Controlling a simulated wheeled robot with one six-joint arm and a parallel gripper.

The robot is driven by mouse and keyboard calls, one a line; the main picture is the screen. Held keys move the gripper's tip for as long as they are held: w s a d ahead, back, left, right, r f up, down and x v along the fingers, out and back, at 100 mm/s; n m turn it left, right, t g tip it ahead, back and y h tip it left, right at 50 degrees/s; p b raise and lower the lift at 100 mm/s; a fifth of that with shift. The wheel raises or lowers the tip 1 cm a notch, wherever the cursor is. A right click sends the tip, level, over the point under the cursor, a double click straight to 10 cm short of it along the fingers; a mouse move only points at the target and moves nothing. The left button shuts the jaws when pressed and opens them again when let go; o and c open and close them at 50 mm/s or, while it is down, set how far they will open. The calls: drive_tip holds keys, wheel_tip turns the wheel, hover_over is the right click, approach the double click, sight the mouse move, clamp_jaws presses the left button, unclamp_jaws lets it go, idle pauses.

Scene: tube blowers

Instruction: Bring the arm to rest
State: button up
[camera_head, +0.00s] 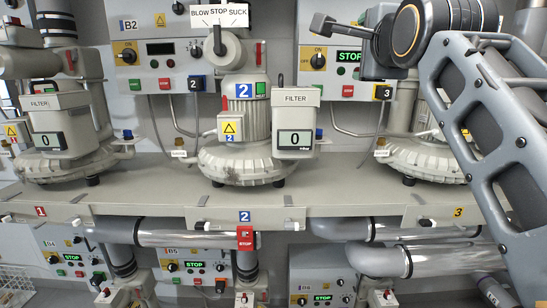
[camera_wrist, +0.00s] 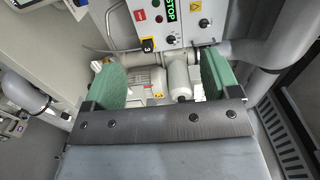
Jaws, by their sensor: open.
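My gripper (camera_wrist: 166,75) shows in the wrist view with its two green finger pads wide apart and nothing between them. Beyond the pads, at some distance, are a beige blower motor (camera_wrist: 147,82) and a pale vertical cylinder (camera_wrist: 180,78). In the head view my grey arm (camera_head: 490,120) is raised along the right side, in front of the right-hand blower (camera_head: 425,157). Its round dark joint is at the top right, and a dark end part reaches left from there. The gripper's fingers cannot be made out in the head view.
The middle blower (camera_head: 244,155), marked 2, and the left blower (camera_head: 70,160) stand on a grey shelf (camera_head: 150,185). A control panel (camera_wrist: 175,22) with STOP lit is ahead in the wrist view. Thick pipes (camera_head: 175,238) run below the shelf. A dark grating (camera_wrist: 285,140) is at right.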

wheel_tip(320, 180, down, 23)
drive_tip(key=w+n+g, duration=0.2)
drive_tip(key=n+g, duration=0.5)
drive_tip(key=n, duration=0.5)
drive_tip(key=s+f+n+g, duration=0.3)
drive_tip(key=s+f, duration=0.5)
drive_tip(key=f, duration=0.5)
drive_tip(key=s+f+n+g, duration=0.3)
drive_tip(key=s+f, duration=0.4)
drive_tip(key=f, duration=0.6)
drive_tip(key=shift+s+d+f+g, duration=0.2)
drive_tip(key=shift+s+f+g, duration=0.1)
drive_tip(key=shift+s+f, duration=0.1)
drive_tip(key=shift+c, duration=0.3)
